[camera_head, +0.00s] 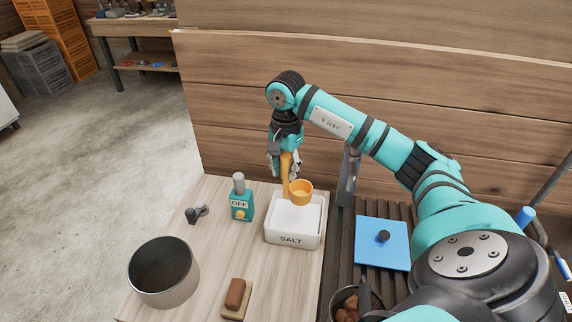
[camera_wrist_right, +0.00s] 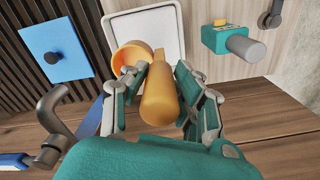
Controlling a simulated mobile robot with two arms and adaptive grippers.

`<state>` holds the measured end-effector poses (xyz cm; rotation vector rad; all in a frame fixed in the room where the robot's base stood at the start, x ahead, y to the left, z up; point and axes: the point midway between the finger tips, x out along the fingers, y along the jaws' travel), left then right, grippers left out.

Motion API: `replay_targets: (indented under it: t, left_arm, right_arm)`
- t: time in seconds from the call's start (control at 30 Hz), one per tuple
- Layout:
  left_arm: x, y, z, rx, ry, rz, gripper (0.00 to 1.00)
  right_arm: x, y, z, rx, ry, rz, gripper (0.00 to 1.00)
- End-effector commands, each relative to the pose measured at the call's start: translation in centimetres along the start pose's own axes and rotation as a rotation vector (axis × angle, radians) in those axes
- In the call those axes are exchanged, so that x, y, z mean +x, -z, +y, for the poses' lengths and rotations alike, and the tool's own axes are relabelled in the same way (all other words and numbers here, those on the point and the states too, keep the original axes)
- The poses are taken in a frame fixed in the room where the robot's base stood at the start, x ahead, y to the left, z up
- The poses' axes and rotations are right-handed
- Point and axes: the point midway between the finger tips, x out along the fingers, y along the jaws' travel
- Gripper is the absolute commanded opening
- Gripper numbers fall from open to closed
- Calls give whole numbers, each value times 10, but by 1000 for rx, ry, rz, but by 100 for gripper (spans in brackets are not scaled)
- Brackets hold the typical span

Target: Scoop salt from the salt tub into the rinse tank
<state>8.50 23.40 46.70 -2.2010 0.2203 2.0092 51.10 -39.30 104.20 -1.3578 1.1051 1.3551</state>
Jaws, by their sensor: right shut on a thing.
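The white salt tub (camera_head: 292,240), lettered SALT, stands on the pale wooden bench, and its white inside also shows in the wrist view (camera_wrist_right: 168,20). My right gripper (camera_head: 285,165) is shut on the handle of an orange scoop (camera_head: 301,192). In the wrist view the handle (camera_wrist_right: 160,95) lies between the fingers (camera_wrist_right: 160,85). The scoop's cup is over the far part of the tub; whether it touches the salt or holds any, I cannot tell. A round grey metal tank (camera_head: 188,285), seemingly the rinse tank, stands at the front left with a dark inside. My left gripper is not in view.
A teal OFF box (camera_head: 242,207) with a grey knob stands left of the tub. A brush-like brown block (camera_head: 236,296) lies in front. A blue square plate (camera_head: 382,243) lies on dark slats at right. A wooden wall rises behind.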

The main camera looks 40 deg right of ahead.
Motion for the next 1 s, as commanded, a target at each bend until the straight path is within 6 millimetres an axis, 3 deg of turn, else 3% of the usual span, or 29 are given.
replay_targets:
  t: [0.03, 0.7, 1.0]
  left_arm:
    - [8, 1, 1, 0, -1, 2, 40]
    - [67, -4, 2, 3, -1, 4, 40]
    - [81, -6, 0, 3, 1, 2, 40]
  right_arm:
    - [11, 0, 0, 0, -1, -1, 0]
    - [92, 0, 0, 0, 0, 0, 0]
    - [110, 0, 0, 0, 0, 0, 0]
